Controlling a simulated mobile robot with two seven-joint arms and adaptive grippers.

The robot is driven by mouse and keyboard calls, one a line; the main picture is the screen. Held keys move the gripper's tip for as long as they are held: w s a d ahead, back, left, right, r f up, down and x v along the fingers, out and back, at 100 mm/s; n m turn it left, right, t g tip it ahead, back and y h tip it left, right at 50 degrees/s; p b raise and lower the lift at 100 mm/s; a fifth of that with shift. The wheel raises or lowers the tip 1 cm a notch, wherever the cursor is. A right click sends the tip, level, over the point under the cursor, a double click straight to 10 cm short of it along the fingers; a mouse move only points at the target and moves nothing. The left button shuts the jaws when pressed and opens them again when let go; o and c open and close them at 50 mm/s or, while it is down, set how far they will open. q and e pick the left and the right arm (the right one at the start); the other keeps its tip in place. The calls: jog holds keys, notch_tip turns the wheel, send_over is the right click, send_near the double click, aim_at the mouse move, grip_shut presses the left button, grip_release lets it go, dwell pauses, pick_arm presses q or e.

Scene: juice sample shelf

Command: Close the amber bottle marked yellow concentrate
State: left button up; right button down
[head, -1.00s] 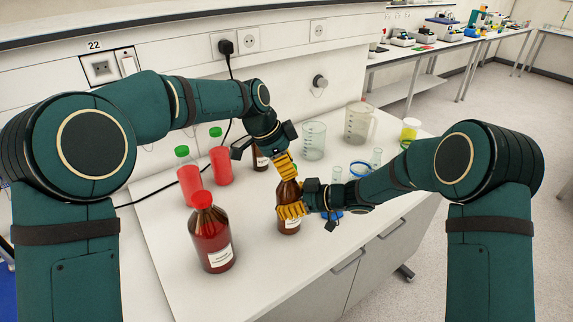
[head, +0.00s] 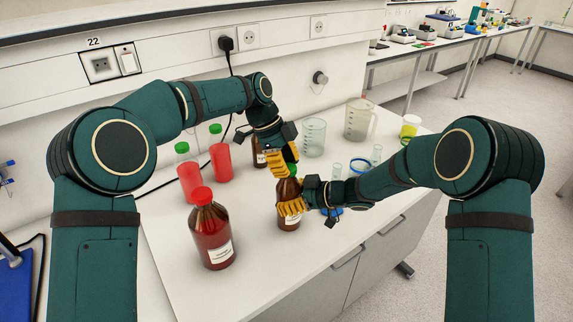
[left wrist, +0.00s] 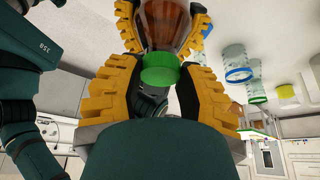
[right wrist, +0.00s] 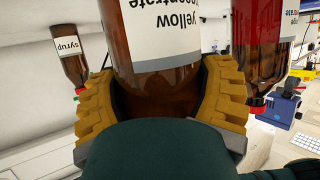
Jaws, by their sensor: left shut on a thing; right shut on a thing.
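The amber bottle (head: 289,222) stands upright at the table's middle. In the right wrist view its label reads "yellow concentrate" (right wrist: 165,50). My right gripper (head: 290,208) is shut around its body. A green cap (head: 291,170) sits at the top of its neck; it also shows in the left wrist view (left wrist: 160,72). My left gripper (head: 283,165) reaches down from above and is shut on the green cap, with a finger on either side. Whether the cap is fully screwed down cannot be told.
A larger brown bottle with a red cap (head: 212,235) stands at front left. Two red-filled bottles with green caps (head: 189,180) (head: 220,160) stand behind it. A syrup bottle (right wrist: 70,55) shows in the right wrist view. Glass beakers (head: 313,138) and a jug (head: 358,120) stand at back right.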

pick_arm(q)
jog(key=m+g, duration=0.1)
jog(key=m, duration=0.3)
jog(key=shift+w+d+f+m+g+y, duration=0.1)
jog(key=shift+w+d+m+g+y, duration=0.1)
jog(key=shift+m+g+y, duration=0.2)
jog(key=m, duration=0.2)
jog(key=m+y, duration=0.1)
jog(key=m, duration=0.1)
jog(key=shift+d+g+y, duration=0.1)
jog(key=shift+g+y, duration=0.2)
jog(key=shift+g, duration=0.1)
jog(key=m+y, duration=0.1)
jog(key=m, duration=0.3)
jog(key=shift+g, duration=0.3)
jog(key=m+y, duration=0.1)
jog(key=m, duration=0.2)
jog(key=shift+m+y, duration=0.3)
jog(key=shift+y, duration=0.1)
jog(key=o, duration=0.7)
jog(key=shift+c, duration=0.2)
jog(key=shift+o, duration=0.2)
